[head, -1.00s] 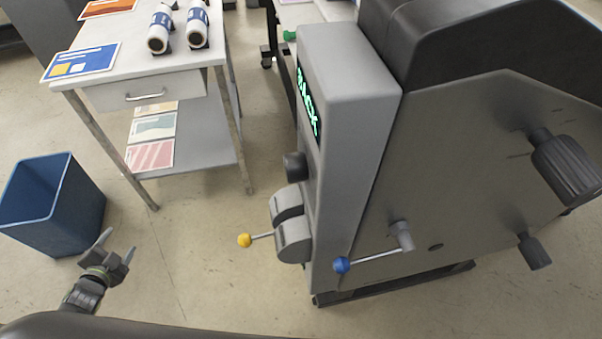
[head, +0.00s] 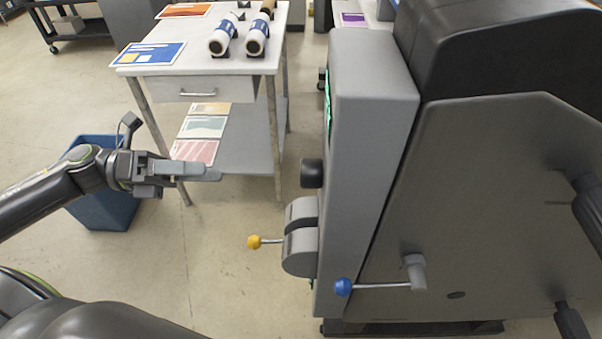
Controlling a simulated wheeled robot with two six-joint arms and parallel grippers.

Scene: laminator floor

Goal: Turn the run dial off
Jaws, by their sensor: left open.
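The grey laminator (head: 375,130) stands on the right. A dark round knob (head: 312,173), which looks like the run dial, sticks out from its left-facing panel below a green-lit display (head: 328,100). The knob shows from the side, so I cannot read its setting. My left gripper (head: 212,172) is open and empty, left of the knob at about its height in the picture, with a clear gap between them. Its fingers point right, toward the panel. My right gripper is not in view.
Below the knob are grey rounded housings (head: 301,250) and a yellow-tipped lever (head: 254,242). A blue-tipped lever (head: 343,287) is on the near side. A white table (head: 185,62) with rolls and sheets stands behind my left gripper, beside a blue bin (head: 108,208).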

